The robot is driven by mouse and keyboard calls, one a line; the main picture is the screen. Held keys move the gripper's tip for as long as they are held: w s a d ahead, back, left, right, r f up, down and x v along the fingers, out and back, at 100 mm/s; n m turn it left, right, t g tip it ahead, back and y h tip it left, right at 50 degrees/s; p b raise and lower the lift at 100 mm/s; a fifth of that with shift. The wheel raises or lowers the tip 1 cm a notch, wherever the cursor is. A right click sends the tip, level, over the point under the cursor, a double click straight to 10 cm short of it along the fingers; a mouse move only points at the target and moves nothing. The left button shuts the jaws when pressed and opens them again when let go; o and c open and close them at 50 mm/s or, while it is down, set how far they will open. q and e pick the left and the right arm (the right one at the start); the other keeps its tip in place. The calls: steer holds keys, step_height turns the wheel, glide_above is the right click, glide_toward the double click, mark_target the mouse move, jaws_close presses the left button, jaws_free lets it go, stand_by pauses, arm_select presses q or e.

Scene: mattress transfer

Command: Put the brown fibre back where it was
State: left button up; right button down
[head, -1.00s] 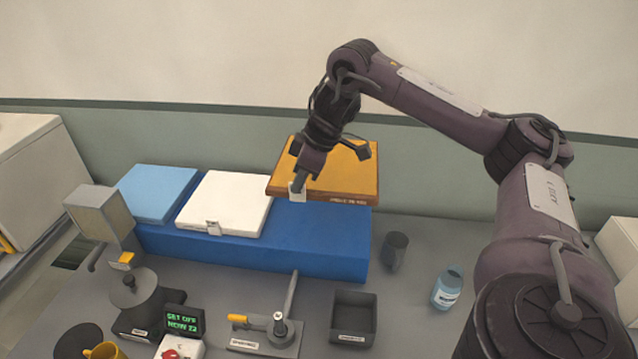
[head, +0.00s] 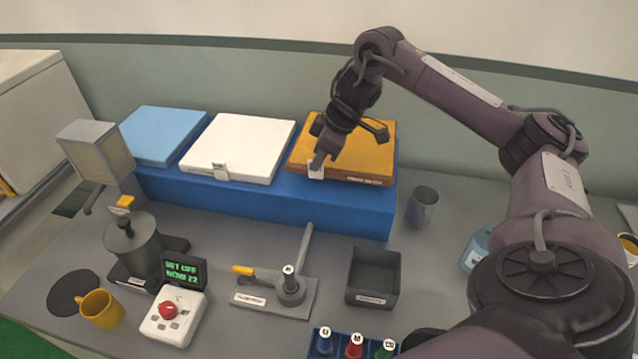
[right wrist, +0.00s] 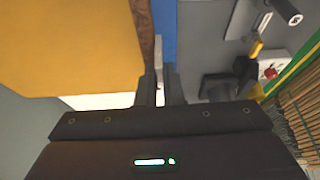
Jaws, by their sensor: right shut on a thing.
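The brown fibre slab, with an orange-yellow top (head: 370,150) and a brown side, is over the right end of the long blue block (head: 300,208). It looks level and low on the block; I cannot tell whether a thin gap remains under it. My right gripper (head: 317,163) is shut on the white tab at the slab's front left edge. In the right wrist view the slab's yellow face (right wrist: 70,45) and brown edge lie left of my right fingers (right wrist: 160,88). My left gripper is out of view.
A white slab (head: 238,147) and a light blue slab (head: 160,135) lie left on the block. In front stand a lever tool (head: 285,290), a dark tray (head: 373,280), a grey cup (head: 423,207) and a control box (head: 173,315). A blue bottle (head: 477,250) is partly hidden by my arm.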

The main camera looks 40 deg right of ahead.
mark_target(316, 178)
step_height(316, 178, down, 4)
steer(key=shift+s+a+f+b, duration=0.1)
steer(key=shift+s+a+b, duration=0.05)
steer(key=shift+b, duration=0.9)
steer(key=shift+f, duration=0.25)
steer(key=c, duration=2)
jaws_free()
steer(key=shift+f, duration=0.1)
steer(key=o, duration=0.4)
